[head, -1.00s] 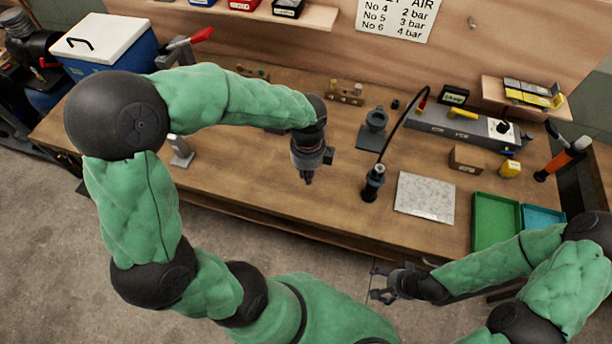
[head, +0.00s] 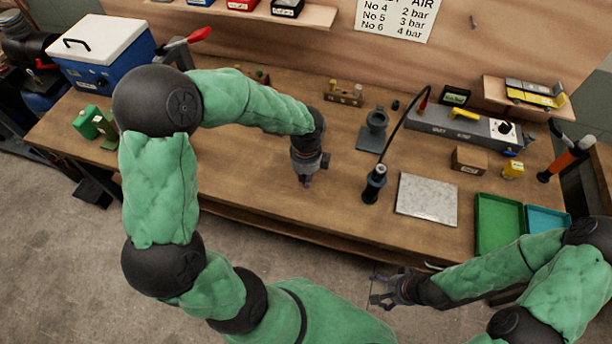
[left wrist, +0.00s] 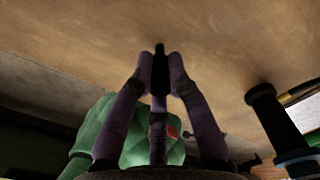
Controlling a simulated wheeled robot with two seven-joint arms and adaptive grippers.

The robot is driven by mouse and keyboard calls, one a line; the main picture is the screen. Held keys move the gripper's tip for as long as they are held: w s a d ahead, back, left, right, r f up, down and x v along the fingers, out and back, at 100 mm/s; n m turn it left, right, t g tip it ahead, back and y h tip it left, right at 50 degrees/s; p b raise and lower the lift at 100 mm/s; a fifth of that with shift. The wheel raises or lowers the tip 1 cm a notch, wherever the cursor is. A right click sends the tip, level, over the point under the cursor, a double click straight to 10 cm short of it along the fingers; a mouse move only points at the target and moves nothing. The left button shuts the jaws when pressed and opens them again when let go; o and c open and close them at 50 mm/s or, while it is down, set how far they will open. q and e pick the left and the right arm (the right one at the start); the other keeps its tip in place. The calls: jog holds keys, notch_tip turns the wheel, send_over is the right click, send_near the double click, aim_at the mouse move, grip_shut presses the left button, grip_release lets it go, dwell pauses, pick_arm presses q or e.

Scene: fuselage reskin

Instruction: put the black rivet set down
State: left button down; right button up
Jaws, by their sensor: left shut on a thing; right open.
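My left gripper (head: 305,182) is low over the front middle of the wooden bench, left of the black upright tool. In the left wrist view its fingers (left wrist: 160,75) are shut on the black rivet set (left wrist: 160,62), a slim dark piece whose narrow end points toward the bench top. I cannot tell whether that end touches the wood. In the head view the rivet set is too small and hidden to make out. My right gripper (head: 382,292) is open and empty in front of the bench's front edge.
The black upright tool with a cable (head: 374,184) stands close right of my left gripper; it also shows in the left wrist view (left wrist: 275,120). A grey speckled plate (head: 427,198) and a green tray (head: 497,222) lie further right. Bare bench (head: 240,180) lies to the left.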

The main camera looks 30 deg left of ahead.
pick_arm(q)
jog(key=shift+f, duration=0.15)
jog(key=c, duration=1.2)
grip_release()
notch_tip(320, 180, up, 12)
jog(key=p, duration=0.3)
jog(key=shift+r, duration=0.2)
